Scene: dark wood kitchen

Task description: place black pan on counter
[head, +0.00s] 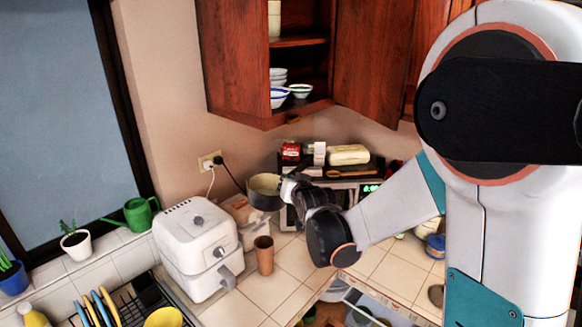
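The black pan (264,200) has a dark outside and a pale inside. It is near the middle of the head view, roughly upright, in front of the wall and above the paper bag. My gripper (287,188) is at the right side of the pan and appears shut on its handle, which the fingers mostly hide. The pan appears held up, with no support visible under it. The tiled counter (291,262) lies below, with a clear patch to the right of the brown cup.
A white air fryer (196,247) stands left of a brown cup (264,255). A paper bag (246,221) is behind. A toaster oven (370,188) with items on top is behind my gripper. An open wooden cabinet (375,60) hangs above. A dish rack (143,297) is lower left.

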